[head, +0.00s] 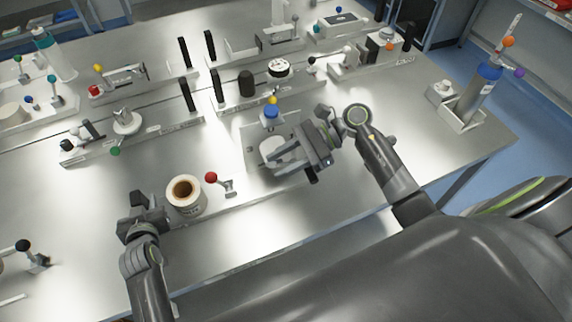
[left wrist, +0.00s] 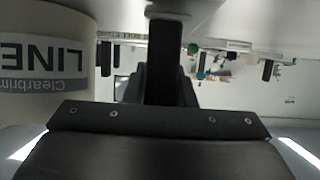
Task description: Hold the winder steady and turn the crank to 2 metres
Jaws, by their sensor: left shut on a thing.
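A white roll with a brown core (head: 184,190) stands at the bench's near edge. Its label reads "LINE" upside down in the left wrist view (left wrist: 45,65). A crank-like metal part (head: 228,187) with a red ball knob (head: 211,178) is just right of the roll. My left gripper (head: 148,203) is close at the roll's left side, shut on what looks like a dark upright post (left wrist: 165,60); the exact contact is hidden. My right gripper (head: 280,156) is over a white rounded part (head: 271,148), right of the red knob; its finger gap is unclear.
A blue-capped part (head: 271,112) is just behind my right gripper. Several fixtures with knobs and black posts (head: 186,94) fill the back of the bench. A blue-topped cylinder (head: 480,92) stands at the right. The front left bench is mostly clear.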

